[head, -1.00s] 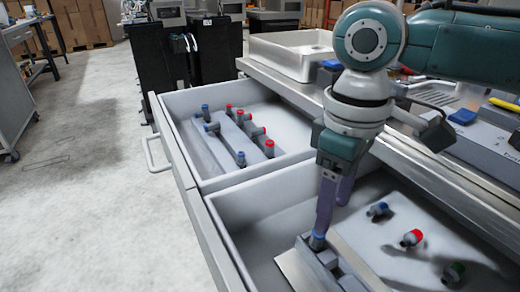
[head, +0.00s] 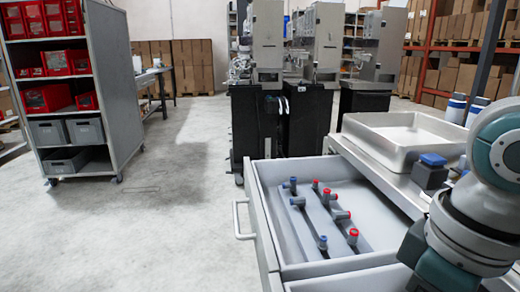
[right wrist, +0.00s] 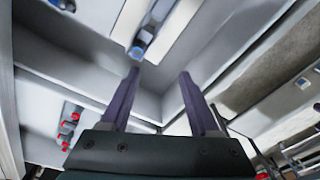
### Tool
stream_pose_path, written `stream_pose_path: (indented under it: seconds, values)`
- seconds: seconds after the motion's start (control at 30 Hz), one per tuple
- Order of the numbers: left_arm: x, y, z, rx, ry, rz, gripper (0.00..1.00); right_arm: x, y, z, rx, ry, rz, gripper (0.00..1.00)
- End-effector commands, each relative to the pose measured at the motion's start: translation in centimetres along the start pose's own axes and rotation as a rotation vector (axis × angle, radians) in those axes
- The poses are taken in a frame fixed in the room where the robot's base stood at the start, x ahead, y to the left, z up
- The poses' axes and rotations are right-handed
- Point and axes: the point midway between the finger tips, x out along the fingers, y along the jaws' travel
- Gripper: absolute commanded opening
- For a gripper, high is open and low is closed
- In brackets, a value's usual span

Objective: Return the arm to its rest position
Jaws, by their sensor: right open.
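My right arm shows at the right edge of the head view, its hand cut off by the lower edge. In the right wrist view my right gripper (right wrist: 159,72) is open, with two purple fingers apart and nothing between them. A blue-capped piece (right wrist: 137,50) sits in a grey holder in the drawer, beyond the fingertips and apart from them. My left gripper is in no view.
An open drawer (head: 278,262) holds several red- and blue-capped pieces (head: 323,242) on a grey rack. A metal tray (head: 372,148) stands on the counter. A shelf cart (head: 120,100) is at left; the floor (head: 150,235) between is clear.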

Motion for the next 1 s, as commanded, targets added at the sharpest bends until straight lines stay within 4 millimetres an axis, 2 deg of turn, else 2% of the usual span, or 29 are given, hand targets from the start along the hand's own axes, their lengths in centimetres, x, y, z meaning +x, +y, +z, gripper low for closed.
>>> stream_pose_path:
  seconds: [0.03,0.1,0.2,0.27,0.47,0.7,1.0]
  values:
    - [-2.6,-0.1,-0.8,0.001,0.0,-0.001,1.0,-1.7,-2.8,0.0,-0.024,0.038,-0.033,0.62]
    - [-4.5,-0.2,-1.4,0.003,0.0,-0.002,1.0,-3.0,-5.6,0.1,-0.028,0.104,-0.056,0.62]
    - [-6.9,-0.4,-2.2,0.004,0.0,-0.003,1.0,-5.1,-8.2,0.9,0.016,0.187,-0.067,0.62]
    - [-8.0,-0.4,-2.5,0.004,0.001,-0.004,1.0,-6.4,-8.8,1.6,0.06,0.224,-0.058,0.62]
    - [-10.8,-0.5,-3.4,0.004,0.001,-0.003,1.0,-9.8,-8.8,5.1,0.221,0.266,0.012,0.62]
    - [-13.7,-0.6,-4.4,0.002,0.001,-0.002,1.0,-13.8,-7.1,11.0,0.398,0.225,0.145,0.62]
    - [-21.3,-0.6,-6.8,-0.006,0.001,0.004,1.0,-21.8,-7.2,10.2,0.394,0.226,0.151,0.62]
